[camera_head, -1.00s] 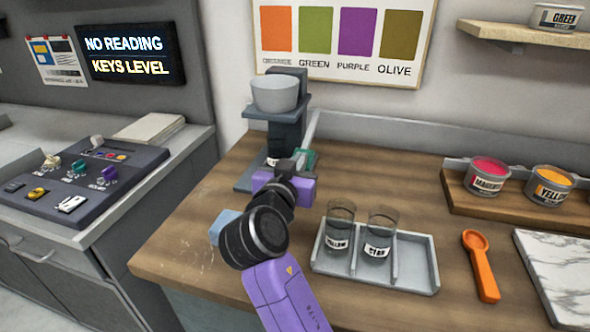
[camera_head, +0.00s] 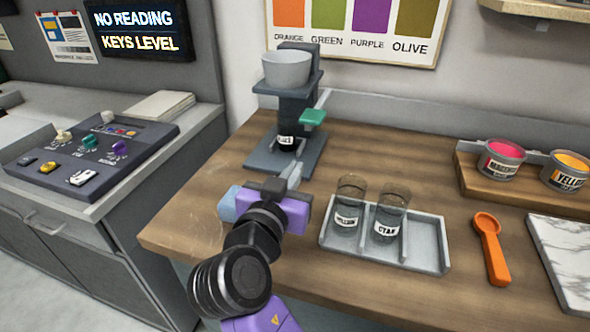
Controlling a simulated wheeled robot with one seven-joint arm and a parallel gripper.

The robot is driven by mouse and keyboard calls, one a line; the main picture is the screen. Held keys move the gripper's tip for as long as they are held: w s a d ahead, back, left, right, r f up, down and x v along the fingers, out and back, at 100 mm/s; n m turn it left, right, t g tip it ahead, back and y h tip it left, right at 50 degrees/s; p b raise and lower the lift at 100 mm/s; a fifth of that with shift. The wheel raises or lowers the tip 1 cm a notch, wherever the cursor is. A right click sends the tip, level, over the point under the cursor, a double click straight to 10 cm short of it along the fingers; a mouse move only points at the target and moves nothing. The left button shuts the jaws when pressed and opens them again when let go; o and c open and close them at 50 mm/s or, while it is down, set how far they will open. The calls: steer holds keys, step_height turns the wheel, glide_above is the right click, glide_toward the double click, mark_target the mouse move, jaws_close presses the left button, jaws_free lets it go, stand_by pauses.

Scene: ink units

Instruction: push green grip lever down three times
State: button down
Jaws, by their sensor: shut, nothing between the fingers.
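The green grip lever (camera_head: 313,116) sticks out to the right from the side of a dark grey dispenser (camera_head: 293,95). The dispenser has a pale grey bowl-shaped hopper (camera_head: 286,71) on top. A dark jar with a white label (camera_head: 287,143) stands under the hopper on the dispenser's base (camera_head: 262,165). My gripper (camera_head: 294,176) is shut and empty. It is in front of the dispenser and nearer to me, apart from the lever. The lever is in full view, with nothing in front of it.
A grey tray (camera_head: 420,260) with two labelled glasses, yellow (camera_head: 347,205) and cyan (camera_head: 389,215), stands right of my gripper. An orange scoop (camera_head: 491,248) and a marble slab (camera_head: 570,262) are further right.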

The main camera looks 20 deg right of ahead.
steer(key=shift+r, duration=0.1)
stand_by(0.3)
step_height(320, 180, up, 14)
steer(key=g+p, duration=0.1)
steer(key=p, duration=1.4)
steer(key=shift+w+d+y, duration=0.4)
steer(key=shift+w, duration=0.05)
steer(key=p, duration=0.3)
glide_above(311, 120)
step_height(311, 120, down, 2)
step_height(311, 120, down, 3)
steer(key=shift+f+p, duration=0.15)
steer(key=shift+p, duration=0.35)
steer(key=shift+f, duration=0.75)
